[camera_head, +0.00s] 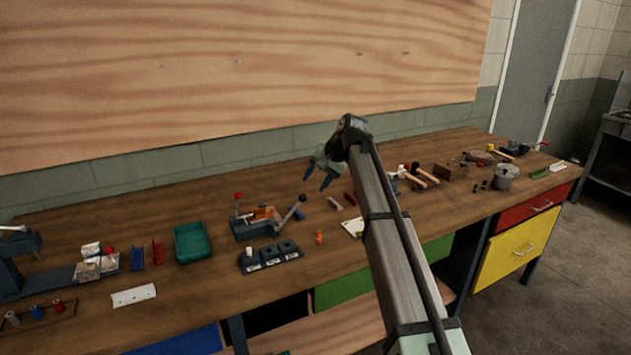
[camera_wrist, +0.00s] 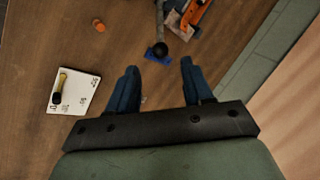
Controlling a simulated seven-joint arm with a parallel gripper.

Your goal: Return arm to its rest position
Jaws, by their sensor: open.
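My gripper (camera_head: 317,177) hangs over the middle of the wooden workbench (camera_head: 180,295), at the end of my raised arm. In the wrist view my gripper (camera_wrist: 158,85) shows two blue fingers spread apart, with only bare bench between them. It holds nothing. In the head view it is to the right of and above a clamp fixture (camera_head: 262,222) with a red knob and a lever. The part of the bench behind my arm is hidden.
A green tray (camera_head: 192,242) and a dark block with several sockets (camera_head: 270,257) are left of my arm. An orange cylinder (camera_head: 319,237) and a white card (camera_head: 352,227) lie close by. Hammers (camera_head: 420,176) and a grey pot (camera_head: 504,177) are to the right. A wall rises behind.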

